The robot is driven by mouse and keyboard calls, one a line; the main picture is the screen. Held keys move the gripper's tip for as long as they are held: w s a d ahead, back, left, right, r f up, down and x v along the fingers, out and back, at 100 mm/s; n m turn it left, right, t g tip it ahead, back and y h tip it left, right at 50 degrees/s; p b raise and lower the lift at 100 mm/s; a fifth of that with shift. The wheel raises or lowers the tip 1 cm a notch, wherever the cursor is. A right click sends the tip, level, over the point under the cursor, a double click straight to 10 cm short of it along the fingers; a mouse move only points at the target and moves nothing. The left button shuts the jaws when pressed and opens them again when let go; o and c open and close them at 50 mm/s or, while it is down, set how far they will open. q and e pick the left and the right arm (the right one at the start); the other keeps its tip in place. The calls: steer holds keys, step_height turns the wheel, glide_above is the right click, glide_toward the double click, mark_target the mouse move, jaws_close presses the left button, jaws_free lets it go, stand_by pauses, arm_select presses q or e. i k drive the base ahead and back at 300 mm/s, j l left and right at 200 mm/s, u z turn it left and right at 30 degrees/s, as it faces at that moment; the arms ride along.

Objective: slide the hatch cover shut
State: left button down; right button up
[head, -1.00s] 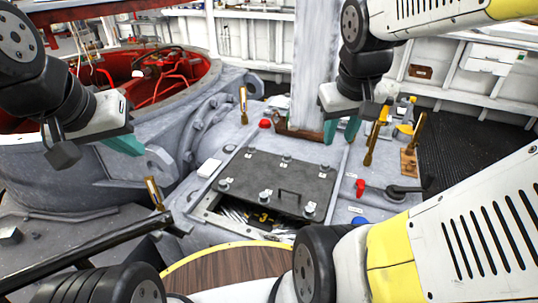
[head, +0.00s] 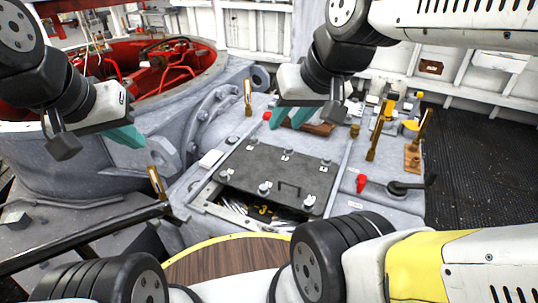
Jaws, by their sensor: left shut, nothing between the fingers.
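The hatch cover (head: 255,166) is a dark grey plate with several round knobs and a black bar handle (head: 290,187) near its near edge. It lies between two pale rails. A strip of the hatch opening (head: 232,208) shows along its near side, with light-coloured items and a yellow mark inside. My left gripper (head: 127,136) is shut and empty, up to the left of the cover. My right gripper (head: 290,118) has its teal fingers apart, empty, above the far side of the cover and clear of the handle.
Brass uprights (head: 248,97) rise around the deck. A red-rimmed round well (head: 165,75) is at the back left. A round wooden top (head: 230,262) is in front.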

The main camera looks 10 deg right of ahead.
mark_target(291, 178)
steer(key=j+u, duration=0.1)
steer(key=j, duration=1.25)
steer(key=k, duration=0.05)
